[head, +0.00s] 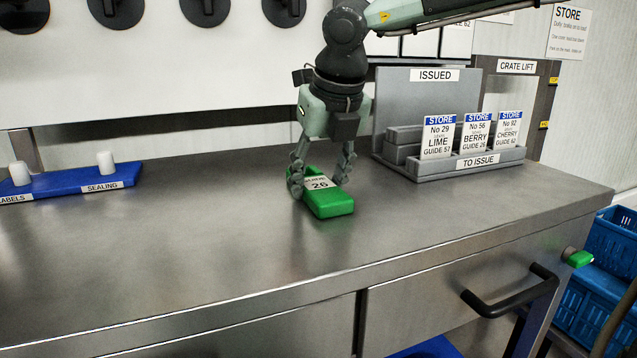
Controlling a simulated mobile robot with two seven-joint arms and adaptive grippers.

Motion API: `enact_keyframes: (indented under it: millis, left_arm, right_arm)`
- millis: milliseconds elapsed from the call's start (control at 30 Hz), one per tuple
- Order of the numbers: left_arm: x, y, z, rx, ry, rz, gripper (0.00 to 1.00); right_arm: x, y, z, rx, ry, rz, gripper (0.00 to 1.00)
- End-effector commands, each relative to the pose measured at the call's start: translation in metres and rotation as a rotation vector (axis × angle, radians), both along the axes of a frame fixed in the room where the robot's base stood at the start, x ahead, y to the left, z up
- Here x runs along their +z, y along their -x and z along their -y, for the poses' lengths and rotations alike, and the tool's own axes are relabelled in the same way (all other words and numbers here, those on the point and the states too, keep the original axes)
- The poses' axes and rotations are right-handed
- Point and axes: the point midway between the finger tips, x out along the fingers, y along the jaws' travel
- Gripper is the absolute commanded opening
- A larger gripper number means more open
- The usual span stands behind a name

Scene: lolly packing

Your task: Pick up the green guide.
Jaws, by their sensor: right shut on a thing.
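The green guide (331,203) is a green block with a white label reading 26 on its top. It lies at the middle of the steel worktop and appears to touch it. My right gripper (322,184) comes down from above with a finger on each side of the guide, shut on it. The fingers hide part of its left and right sides. My left gripper is not in view.
A grey card rack (465,166) marked TO ISSUE holds LIME, BERRY and CHERRY cards at the back right. A blue tray (75,184) with white pegs is at the left. A drawer handle (515,300) juts out in front.

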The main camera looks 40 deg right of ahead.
Motion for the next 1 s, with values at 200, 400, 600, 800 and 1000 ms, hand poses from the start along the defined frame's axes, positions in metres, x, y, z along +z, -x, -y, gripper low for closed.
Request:
enact_keyframes:
  millis: [200,400,600,800,1000]
  left_arm:
    - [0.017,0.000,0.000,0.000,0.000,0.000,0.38]
    - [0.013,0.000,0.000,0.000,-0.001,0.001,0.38]
    - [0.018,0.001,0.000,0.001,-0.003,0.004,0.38]
    - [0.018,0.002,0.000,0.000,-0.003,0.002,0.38]
    - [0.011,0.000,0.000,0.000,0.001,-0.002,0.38]
  right_arm:
    - [0.011,0.000,0.000,0.000,-0.001,0.001,0.13]
    - [0.045,-0.002,0.001,-0.002,0.002,0.007,0.13]
    - [0.071,-0.019,-0.038,0.000,0.007,0.002,0.13]
    - [0.095,-0.037,-0.078,0.003,-0.002,-0.002,0.13]
    - [0.110,-0.046,-0.099,0.001,-0.001,-0.002,0.13]
